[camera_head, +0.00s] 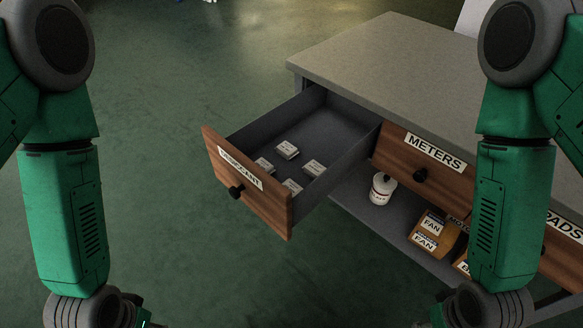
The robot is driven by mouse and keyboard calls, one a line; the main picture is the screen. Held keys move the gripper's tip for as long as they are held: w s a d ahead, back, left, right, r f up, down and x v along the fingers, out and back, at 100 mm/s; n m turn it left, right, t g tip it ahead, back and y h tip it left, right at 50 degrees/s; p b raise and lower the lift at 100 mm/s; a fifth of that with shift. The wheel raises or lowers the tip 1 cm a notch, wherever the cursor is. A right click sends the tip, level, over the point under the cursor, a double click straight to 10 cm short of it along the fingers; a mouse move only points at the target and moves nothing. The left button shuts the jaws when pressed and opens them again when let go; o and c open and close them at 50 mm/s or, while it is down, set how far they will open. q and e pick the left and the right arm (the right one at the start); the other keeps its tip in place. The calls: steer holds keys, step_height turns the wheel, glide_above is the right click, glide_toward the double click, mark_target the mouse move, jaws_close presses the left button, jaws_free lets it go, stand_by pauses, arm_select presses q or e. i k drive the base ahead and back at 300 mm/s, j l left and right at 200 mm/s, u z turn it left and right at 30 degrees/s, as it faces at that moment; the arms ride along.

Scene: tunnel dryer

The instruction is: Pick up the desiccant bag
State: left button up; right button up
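Several small pale desiccant bags lie in the open drawer (249,183) labelled DESICCANT. One bag (287,150) lies farthest back, one (314,168) lies to the right, one (264,166) lies to the left near the drawer front, and one (292,187) is partly hidden low by the drawer wall. My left arm hangs at the left edge and my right arm at the right, both well apart from the drawer. Both grippers are at or below the bottom edge, and their fingers do not show.
The grey workbench (400,62) stands at right. A closed METERS drawer (427,163) is beside the open one. On the lower shelf are a white jar (382,189) and boxes labelled FAN (433,228). The green floor left of the drawer is clear.

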mark_target(268, 166)
steer(key=z, duration=0.6)
steer(key=i+j+z, duration=0.1)
steer(key=j+z, duration=0.3)
steer(key=j, duration=0.3)
steer(key=j+z, duration=0.45)
steer(key=j, duration=0.3)
